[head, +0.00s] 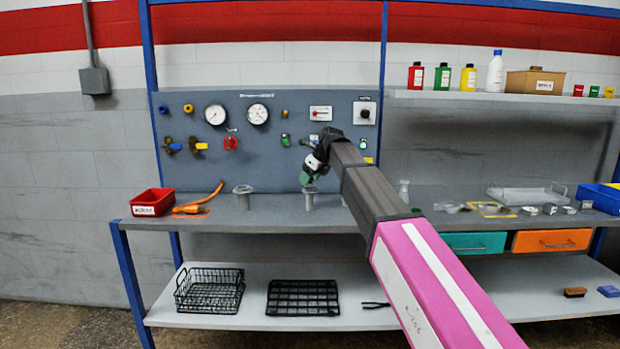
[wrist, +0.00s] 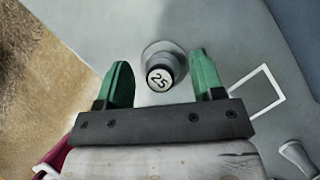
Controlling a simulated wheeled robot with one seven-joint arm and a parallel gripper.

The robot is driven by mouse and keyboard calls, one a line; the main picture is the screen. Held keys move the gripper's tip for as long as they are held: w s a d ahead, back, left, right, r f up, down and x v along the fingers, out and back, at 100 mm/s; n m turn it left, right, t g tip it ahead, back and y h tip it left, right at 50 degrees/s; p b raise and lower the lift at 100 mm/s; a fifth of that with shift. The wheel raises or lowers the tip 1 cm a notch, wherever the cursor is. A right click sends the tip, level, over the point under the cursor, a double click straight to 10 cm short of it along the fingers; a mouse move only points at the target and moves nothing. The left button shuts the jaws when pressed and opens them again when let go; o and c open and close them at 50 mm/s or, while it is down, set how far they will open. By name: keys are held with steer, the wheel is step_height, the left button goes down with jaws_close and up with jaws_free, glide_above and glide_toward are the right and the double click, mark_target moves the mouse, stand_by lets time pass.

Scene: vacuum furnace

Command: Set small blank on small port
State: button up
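A small dark round piece with a white face marked "25" (wrist: 160,78) shows in the wrist view and looks like the small blank. It appears on top of a grey round flange (wrist: 155,50), seemingly the small port, which stands on the bench in the head view (head: 309,202). How well it is seated cannot be told. My gripper (wrist: 163,82) has its green fingers apart, one on each side of the marked piece, with gaps to both. In the head view my gripper (head: 308,180) points down just above this port and hides its top.
A wider flanged port (head: 243,200) stands to the left and a slim metal fitting (head: 404,192) to the right. A red bin (head: 152,202) and orange tool (head: 200,205) lie farther left. The gauge panel (head: 270,115) rises close behind. A white square outline (wrist: 258,92) marks the bench.

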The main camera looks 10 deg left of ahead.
steer(key=v, duration=1)
steer(key=shift+d+r, duration=0.15)
steer(key=shift+r, duration=0.2)
steer(key=shift+s, duration=0.1)
